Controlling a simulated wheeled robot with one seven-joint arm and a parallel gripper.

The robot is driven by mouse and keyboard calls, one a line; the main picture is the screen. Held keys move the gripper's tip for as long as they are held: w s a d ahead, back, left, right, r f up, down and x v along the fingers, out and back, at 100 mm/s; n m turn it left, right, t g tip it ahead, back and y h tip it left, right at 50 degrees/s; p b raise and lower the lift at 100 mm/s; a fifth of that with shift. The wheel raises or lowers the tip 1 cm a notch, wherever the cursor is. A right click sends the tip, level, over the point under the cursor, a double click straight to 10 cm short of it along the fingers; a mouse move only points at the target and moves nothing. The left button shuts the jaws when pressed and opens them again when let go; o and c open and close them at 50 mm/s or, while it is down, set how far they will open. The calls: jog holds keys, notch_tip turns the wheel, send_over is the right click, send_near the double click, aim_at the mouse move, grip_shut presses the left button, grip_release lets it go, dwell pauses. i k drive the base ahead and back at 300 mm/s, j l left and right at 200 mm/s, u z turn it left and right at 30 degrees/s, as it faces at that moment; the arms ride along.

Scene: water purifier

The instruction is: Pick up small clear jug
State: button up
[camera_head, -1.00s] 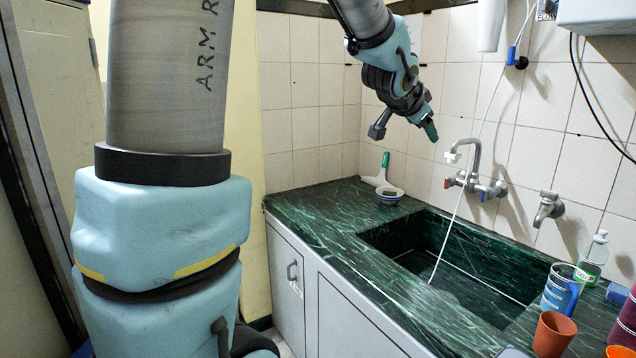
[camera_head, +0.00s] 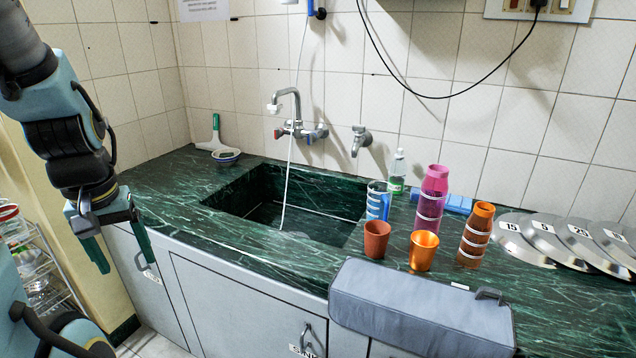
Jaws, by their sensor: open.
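No small clear jug can be made out for certain in the head view. Some clear or shiny vessels (camera_head: 38,285) stand on a wire rack at the lower left edge, too small and partly cut off to tell apart. My gripper (camera_head: 121,248) points down at the left, in front of the counter's left end. Its two dark green fingers are apart with nothing between them. The rack is to the left of the gripper.
The counter's left end is mostly clear.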

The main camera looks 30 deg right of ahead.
aim_at(380, 193)
jog(key=z, duration=1.35)
